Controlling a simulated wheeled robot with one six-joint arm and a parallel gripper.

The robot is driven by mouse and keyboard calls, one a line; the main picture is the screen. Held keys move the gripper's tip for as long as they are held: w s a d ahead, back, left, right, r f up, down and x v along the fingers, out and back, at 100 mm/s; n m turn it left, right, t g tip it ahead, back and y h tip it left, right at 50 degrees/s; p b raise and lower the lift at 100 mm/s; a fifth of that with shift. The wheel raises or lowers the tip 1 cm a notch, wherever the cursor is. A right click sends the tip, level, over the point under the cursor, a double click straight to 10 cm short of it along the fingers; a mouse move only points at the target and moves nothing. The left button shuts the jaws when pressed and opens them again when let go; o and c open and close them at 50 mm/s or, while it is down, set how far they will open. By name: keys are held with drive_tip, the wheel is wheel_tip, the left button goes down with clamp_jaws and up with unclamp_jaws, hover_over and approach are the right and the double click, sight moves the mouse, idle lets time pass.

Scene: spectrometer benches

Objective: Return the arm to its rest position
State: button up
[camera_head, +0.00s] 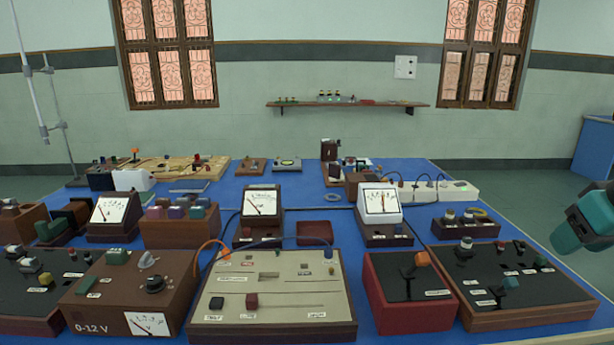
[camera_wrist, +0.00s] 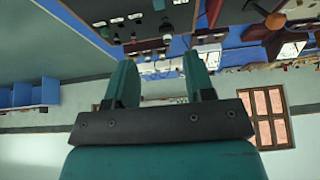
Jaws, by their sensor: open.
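My gripper shows in the wrist view (camera_wrist: 160,85) with its two teal fingers apart and nothing between them. In the head view, a teal part of my arm (camera_head: 588,218) shows at the right edge, beyond the right side of the blue bench (camera_head: 400,170). The fingertips cannot be made out clearly there. The wrist view is upside down, with the bench at the top and the room's wall and window below.
The bench is crowded with instruments, including a brown 0-12 V box (camera_head: 133,285), a beige panel (camera_head: 272,300), a red box (camera_head: 408,290) and white meters (camera_head: 380,203). A metal stand (camera_head: 60,120) rises at left. Floor (camera_head: 535,195) shows right of the bench.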

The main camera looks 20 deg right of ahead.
drive_tip(key=w+a+r+n+g+y+p, duration=0.1)
drive_tip(key=w+a+n+y, duration=0.15)
drive_tip(key=a, duration=0.65)
drive_tip(key=w+a+r+n+y+p, duration=0.1)
drive_tip(key=w+a+n+y+p, duration=0.15)
drive_tip(key=a, duration=0.65)
drive_tip(key=s+a+r+n+g+p, duration=0.1)
drive_tip(key=s+a, duration=0.3)
drive_tip(key=a, duration=0.4)
drive_tip(key=s+a+n+g, duration=0.3)
drive_tip(key=s+a, duration=0.2)
drive_tip(key=a, duration=0.4)
drive_tip(key=shift+a+r+n+g+y+p, duration=0.3)
drive_tip(key=shift+r+p, duration=0.1)
idle(4.1)
